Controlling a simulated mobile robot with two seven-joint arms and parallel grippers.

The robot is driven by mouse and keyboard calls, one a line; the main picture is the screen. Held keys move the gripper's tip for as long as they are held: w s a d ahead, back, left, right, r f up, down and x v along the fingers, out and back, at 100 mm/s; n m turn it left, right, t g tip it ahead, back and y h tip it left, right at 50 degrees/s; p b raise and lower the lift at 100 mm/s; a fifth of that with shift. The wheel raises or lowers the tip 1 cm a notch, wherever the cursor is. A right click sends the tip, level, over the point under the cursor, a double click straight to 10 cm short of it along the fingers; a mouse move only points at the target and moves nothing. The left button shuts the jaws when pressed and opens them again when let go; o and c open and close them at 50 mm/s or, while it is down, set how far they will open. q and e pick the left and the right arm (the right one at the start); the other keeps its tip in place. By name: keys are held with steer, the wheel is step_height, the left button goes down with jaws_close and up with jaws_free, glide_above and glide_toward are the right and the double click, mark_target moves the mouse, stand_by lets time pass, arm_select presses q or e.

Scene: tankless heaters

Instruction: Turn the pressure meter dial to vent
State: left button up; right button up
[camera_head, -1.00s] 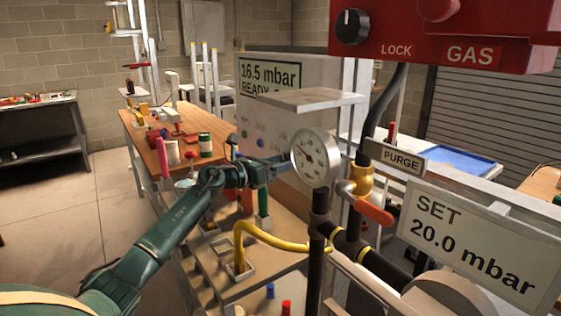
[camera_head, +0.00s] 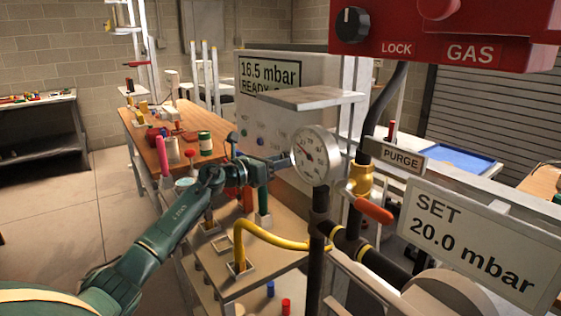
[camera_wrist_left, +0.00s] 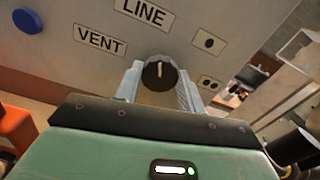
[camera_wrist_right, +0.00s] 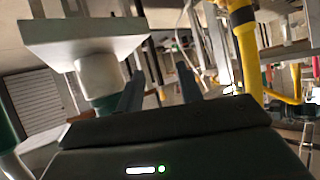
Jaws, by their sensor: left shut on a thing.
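In the left wrist view the black dial (camera_wrist_left: 159,75), with a pale pointer mark, sits on a grey panel between the fingers of my left gripper (camera_wrist_left: 158,88). The fingers are shut on its sides. The mark points up in the picture, towards the right end of the LINE label (camera_wrist_left: 143,12). The VENT label (camera_wrist_left: 100,40) is up and left of the dial. In the head view my left gripper (camera_head: 284,162) reaches the panel behind the round pressure gauge (camera_head: 317,156), which hides the dial. My right gripper (camera_wrist_right: 160,88) shows only in its wrist view, open and empty.
An orange-handled valve (camera_head: 374,209) and dark pipes stand right of the gauge. A yellow hose (camera_head: 262,240) runs below my left gripper. A pale shelf (camera_head: 310,98) juts out above. A white block (camera_wrist_right: 85,42) is close to my right gripper.

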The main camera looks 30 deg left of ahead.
steer(key=shift+r, duration=0.15)
arm_select(q)
steer(key=n+p, duration=0.6)
steer(key=n, duration=0.2)
steer(key=shift+n+p, duration=0.35)
steer(key=shift+n, duration=0.05)
arm_select(e)
steer(key=shift+s+d+r+g+h, duration=0.15)
steer(key=shift+d+r+g+h, duration=0.1)
steer(key=shift+d+r+h, duration=0.25)
steer(key=shift+s+d+r+g+h, duration=0.15)
steer(key=shift+d+r+g+h, duration=0.1)
steer(key=shift+d, duration=0.45)
steer(key=shift+a+f, duration=0.1)
steer(key=shift+a, duration=0.05)
arm_select(q)
steer(key=o, duration=0.8)
steer(key=shift+o, duration=0.9)
arm_select(e)
steer(key=shift+s, duration=0.2)
